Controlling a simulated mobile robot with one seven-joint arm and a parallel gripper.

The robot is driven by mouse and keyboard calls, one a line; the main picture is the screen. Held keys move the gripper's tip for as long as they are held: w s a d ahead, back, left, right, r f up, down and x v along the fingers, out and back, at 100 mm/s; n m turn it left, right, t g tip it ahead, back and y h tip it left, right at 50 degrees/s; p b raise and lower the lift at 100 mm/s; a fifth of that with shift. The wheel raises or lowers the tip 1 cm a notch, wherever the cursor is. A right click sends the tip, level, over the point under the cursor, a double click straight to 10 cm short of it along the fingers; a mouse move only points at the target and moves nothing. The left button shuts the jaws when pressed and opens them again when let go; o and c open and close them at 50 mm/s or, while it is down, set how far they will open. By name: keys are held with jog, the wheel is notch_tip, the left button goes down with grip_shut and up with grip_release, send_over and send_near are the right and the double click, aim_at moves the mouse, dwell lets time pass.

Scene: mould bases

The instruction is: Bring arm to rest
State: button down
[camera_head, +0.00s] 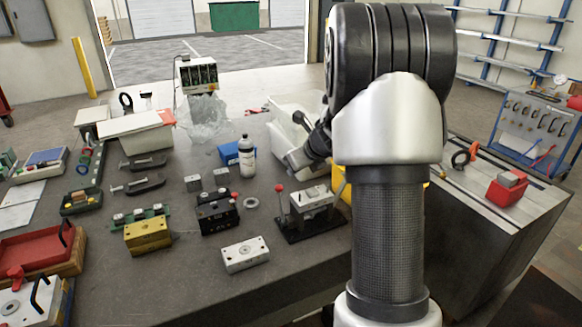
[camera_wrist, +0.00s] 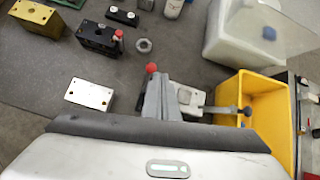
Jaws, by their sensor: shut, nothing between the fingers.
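My arm rises in the right middle of the head view and bends over the table, hiding part of the area behind it. In the wrist view my gripper (camera_wrist: 160,98) is shut and empty, its grey fingers close together over the table. In that view it overlaps a clamp fixture with a red ball knob (camera_wrist: 151,68); I cannot tell the gap between them. The clamp fixture (camera_head: 310,205) stands on a black base in the head view.
The grey table (camera_head: 185,285) holds a silver block (camera_head: 245,254), a yellow block (camera_head: 147,235), a black block (camera_head: 217,214) and a white bottle (camera_head: 246,158). A yellow bin (camera_wrist: 256,92) and a white bin (camera_wrist: 230,50) are right of my gripper in the wrist view.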

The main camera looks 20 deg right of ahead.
jog(key=s+a+r+n+g+y, duration=0.1)
jog(key=s+a+r+n, duration=0.5)
jog(key=s+a+n, duration=0.25)
jog(key=s+a+r+n+y, duration=0.1)
jog(key=s+a+r+n, duration=0.5)
jog(key=s+a+n, duration=0.25)
jog(key=s+n+g+h, duration=0.1)
jog(key=s+n+h, duration=0.1)
jog(key=s+n, duration=1.4)
jog(key=shift+s+a+f+g+h, duration=0.15)
jog(key=shift+s+a+g+h, duration=0.2)
jog(key=shift+s, duration=0.5)
